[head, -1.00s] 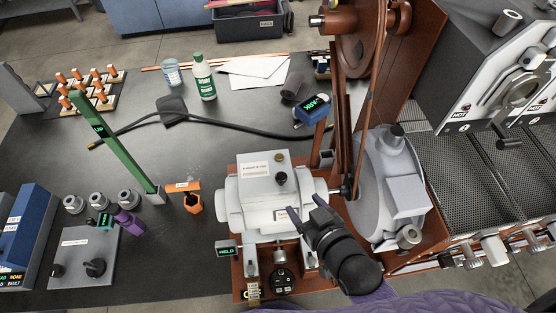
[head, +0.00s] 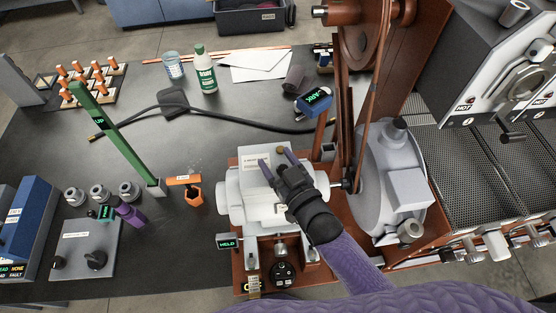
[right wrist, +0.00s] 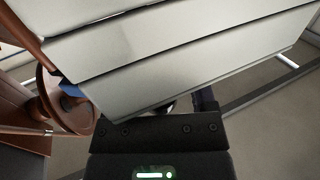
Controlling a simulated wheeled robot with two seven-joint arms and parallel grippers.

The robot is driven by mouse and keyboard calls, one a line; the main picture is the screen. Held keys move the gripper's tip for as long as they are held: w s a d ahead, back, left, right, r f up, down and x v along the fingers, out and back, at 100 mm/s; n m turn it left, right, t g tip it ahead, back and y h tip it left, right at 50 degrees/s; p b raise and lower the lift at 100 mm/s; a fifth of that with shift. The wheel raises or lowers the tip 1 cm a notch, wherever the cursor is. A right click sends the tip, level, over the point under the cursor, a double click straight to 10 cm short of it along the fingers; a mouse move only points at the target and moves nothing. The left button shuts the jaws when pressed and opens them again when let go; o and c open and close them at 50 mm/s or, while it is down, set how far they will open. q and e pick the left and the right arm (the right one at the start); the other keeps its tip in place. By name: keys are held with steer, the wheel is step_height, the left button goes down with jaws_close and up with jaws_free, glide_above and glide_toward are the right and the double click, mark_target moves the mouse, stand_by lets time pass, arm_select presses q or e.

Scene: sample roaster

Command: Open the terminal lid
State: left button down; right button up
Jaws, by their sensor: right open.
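The white terminal box with its flat lid (head: 248,174) sits on top of the pale motor (head: 229,201) in the head view. A paper label is on the lid, and a brass-coloured knob shows near its far edge. The lid looks shut. My right gripper (head: 277,160) is over the lid with its two fingers apart, pointing away from me. It hides the lid's dark knob and much of its right side. I cannot tell whether the fingers touch the lid. In the right wrist view, pale grey panels (right wrist: 180,50) fill the top, close to the gripper. My left gripper is out of view.
The brown belt guard and grey blower (head: 385,180) stand right of the motor. A small "HELD" sign (head: 229,241) is at the front left. A green lever (head: 118,138) and orange holder (head: 184,190) stand to the left.

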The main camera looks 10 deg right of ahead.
jaws_close()
stand_by(1.4)
